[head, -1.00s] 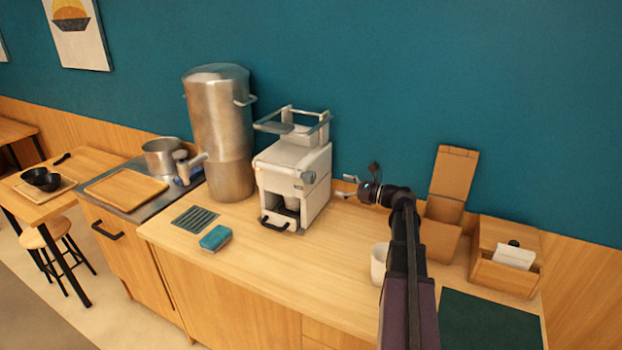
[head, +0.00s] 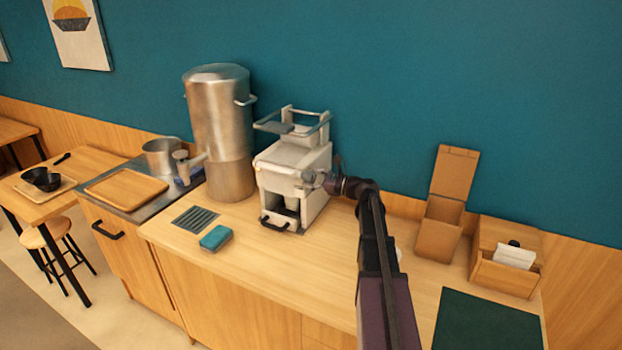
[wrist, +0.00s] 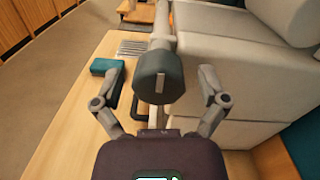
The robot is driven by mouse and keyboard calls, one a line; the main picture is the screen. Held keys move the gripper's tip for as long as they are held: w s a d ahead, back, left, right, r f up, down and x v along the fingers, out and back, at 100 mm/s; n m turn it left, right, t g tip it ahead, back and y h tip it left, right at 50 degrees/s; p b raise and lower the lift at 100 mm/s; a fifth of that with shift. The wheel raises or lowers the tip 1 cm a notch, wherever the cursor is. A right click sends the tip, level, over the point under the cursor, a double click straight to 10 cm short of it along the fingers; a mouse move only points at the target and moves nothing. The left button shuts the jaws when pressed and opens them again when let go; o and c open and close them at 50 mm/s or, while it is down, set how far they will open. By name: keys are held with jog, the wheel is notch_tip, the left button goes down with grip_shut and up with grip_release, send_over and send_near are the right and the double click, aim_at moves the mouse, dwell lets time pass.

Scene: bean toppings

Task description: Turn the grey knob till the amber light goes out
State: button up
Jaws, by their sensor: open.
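The white machine (head: 283,172) stands on the wooden counter, and its pale body fills the right of the wrist view (wrist: 240,75). The grey knob (wrist: 160,76) sits in the middle of the wrist view, with a light mark on its face. My gripper (wrist: 160,88) is open, with one finger on each side of the knob and a gap visible on both sides. In the head view my gripper (head: 318,178) is at the machine's upper right front and largely covers the knob. I cannot make out an amber light in either view.
A teal sponge (head: 215,238) and a slotted drain (head: 195,219) lie left of the machine. A tall steel urn (head: 220,130) stands behind left. Cardboard-coloured boxes (head: 440,232) and a dark green mat (head: 488,322) are to the right.

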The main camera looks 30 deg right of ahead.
jog(key=c, duration=1.1)
jog(key=shift+c, duration=0.2)
jog(key=shift+n, duration=0.3)
jog(key=n, duration=1.6)
jog(key=shift+h+p, duration=0.3)
jog(key=shift+h, duration=0.1)
jog(key=n, duration=0.5)
jog(key=shift+n, duration=0.4)
